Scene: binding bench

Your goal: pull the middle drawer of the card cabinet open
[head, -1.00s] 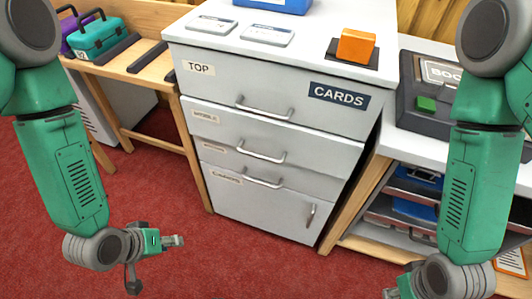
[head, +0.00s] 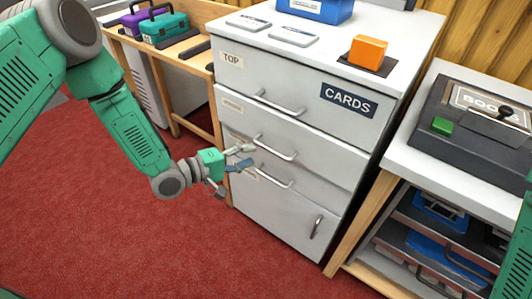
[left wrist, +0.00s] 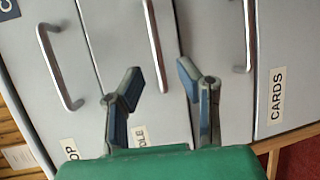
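The grey card cabinet (head: 270,212) stands in the middle of the head view, its drawers looking shut. The middle drawer (head: 325,155) has a bar handle (head: 274,149), below the top drawer's handle (head: 280,104). My left gripper (head: 244,157) is open in front of the cabinet's left side, beside that handle. In the left wrist view its fingers (left wrist: 159,70) are apart and empty. The middle handle (left wrist: 155,45) appears beyond the gap between them, turned lengthwise in the picture. My right gripper is out of view.
Another bar handle (head: 268,178) lies below the middle one. An orange block (head: 368,51) and a blue box (head: 318,9) stand on the cabinet top. A bench with a dark press (head: 475,120) is at right, a wooden bench with cases (head: 163,29) at left. Red floor is clear in front.

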